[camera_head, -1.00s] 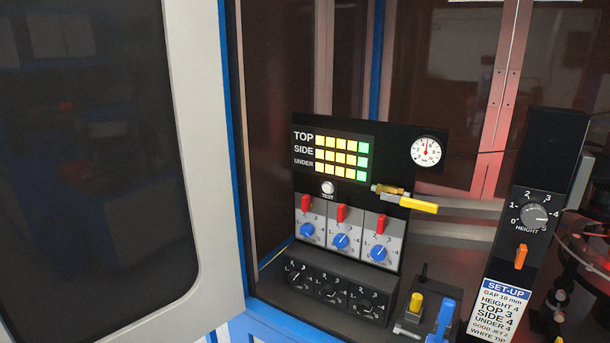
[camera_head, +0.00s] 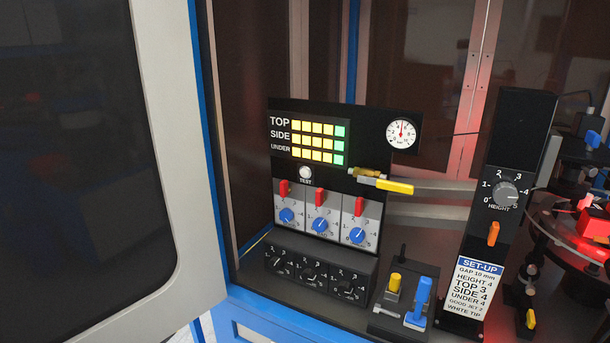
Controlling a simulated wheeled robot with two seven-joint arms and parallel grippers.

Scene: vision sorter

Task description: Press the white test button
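The white test button (camera_head: 305,172) is a small round knob on the black control panel (camera_head: 366,128), just above the label TEST. It sits below the lit display (camera_head: 318,143) and above the row of blue knobs. Nothing covers it. Neither of my grippers shows in the head view.
A grey-framed door (camera_head: 170,120) stands open at the left. A yellow-handled valve (camera_head: 395,186) juts out right of the button. Red switches, blue knobs (camera_head: 320,225) and a black dial box (camera_head: 310,276) lie below. A black HEIGHT post (camera_head: 515,140) with a set-up card (camera_head: 475,288) stands right.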

